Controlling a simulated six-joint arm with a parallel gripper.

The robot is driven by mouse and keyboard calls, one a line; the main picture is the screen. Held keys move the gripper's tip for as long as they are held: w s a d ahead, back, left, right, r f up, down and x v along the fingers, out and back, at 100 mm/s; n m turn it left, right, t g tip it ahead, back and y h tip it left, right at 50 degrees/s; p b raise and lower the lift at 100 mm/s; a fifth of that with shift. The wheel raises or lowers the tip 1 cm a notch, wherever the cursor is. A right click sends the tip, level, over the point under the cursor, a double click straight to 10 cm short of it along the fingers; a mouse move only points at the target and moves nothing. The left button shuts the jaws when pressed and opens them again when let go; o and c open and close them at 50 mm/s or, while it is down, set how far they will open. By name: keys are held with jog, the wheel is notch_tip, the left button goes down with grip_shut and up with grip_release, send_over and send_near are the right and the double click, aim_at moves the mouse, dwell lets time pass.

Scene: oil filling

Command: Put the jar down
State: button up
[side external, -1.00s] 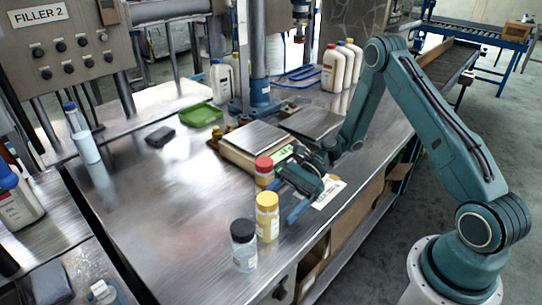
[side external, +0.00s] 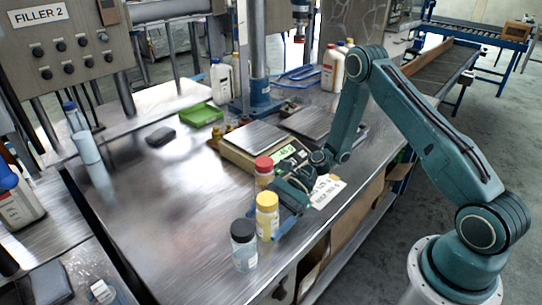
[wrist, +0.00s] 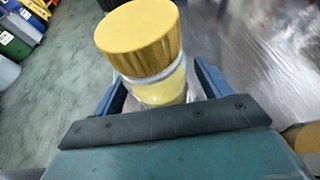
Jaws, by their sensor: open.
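A jar with a yellow lid (side external: 267,216) and pale yellow contents stands upright on the steel table (side external: 165,230). It also fills the middle of the wrist view (wrist: 140,45). My gripper (side external: 272,208) is low at the jar's side, with its blue fingers apart. In the wrist view the gripper (wrist: 160,90) has one finger on each side of the jar, with a visible gap at the right finger. Whether the left finger touches the jar is unclear. The jar's base is hidden behind the gripper in the wrist view.
A dark-lidded jar (side external: 244,245) stands close to the left of the yellow one. A red-lidded jar (side external: 264,172) stands just behind. A scale (side external: 252,150), a paper label (side external: 326,191) and a green tray (side external: 202,115) are farther back. The table's left part is mostly clear.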

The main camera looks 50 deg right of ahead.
jog(key=shift+c, duration=0.3)
jog(key=c, duration=1.2)
jog(key=shift+r, duration=0.2)
notch_tip(320, 180, up, 20)
jog(key=shift+f, duration=0.15)
dwell(0.4)
